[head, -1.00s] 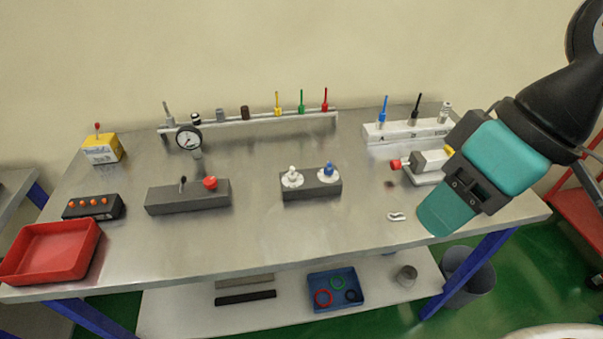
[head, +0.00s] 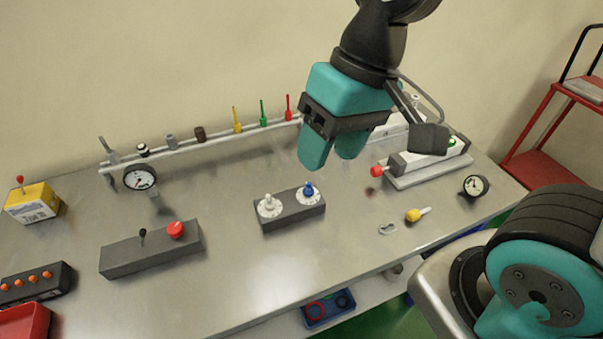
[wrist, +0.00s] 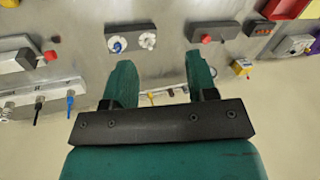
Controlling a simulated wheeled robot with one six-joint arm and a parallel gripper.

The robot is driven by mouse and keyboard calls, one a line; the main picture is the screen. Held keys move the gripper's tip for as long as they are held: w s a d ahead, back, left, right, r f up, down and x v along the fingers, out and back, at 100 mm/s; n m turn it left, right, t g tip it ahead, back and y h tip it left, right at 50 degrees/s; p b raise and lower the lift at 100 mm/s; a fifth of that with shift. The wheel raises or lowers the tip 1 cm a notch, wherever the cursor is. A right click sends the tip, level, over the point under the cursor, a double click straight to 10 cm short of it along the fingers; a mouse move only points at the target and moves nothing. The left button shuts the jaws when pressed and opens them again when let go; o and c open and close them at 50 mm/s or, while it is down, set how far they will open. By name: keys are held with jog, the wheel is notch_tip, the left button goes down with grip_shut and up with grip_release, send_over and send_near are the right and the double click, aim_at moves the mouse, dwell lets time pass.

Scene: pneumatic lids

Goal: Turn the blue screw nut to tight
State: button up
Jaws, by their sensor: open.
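The blue screw nut (head: 309,190) stands on a white round dial at the right end of a dark grey block (head: 290,217) on the table. A white nut (head: 268,202) stands on a similar dial at the left end. My gripper (head: 331,163) is open and empty, with teal fingers pointing down, above and behind the block. In the wrist view the blue nut (wrist: 117,47) and the white nut (wrist: 148,40) show beyond the fingertips of my gripper (wrist: 158,60). The gripper touches neither nut. The dial markings are too small to read.
A rail (head: 200,147) with several coloured pins runs along the back. A grey box with a red button (head: 176,229) is to the left. Bare table lies before the block.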

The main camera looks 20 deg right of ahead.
jog(key=w+d+f+m+h, duration=0.2)
jog(key=w+f+m, duration=0.1)
jog(key=w+m, duration=0.4)
jog(key=m+h, duration=0.1)
jog(key=m, duration=0.7)
send_near(309, 183)
jog(key=f+p, duration=0.1)
jog(key=f, duration=0.4)
jog(key=f+p, duration=0.1)
jog(key=f, duration=0.4)
jog(key=shift+a+f+p, duration=0.2)
jog(key=shift+f+p, duration=0.1)
jog(key=shift+f, duration=0.1)
jog(key=c, duration=0.9)
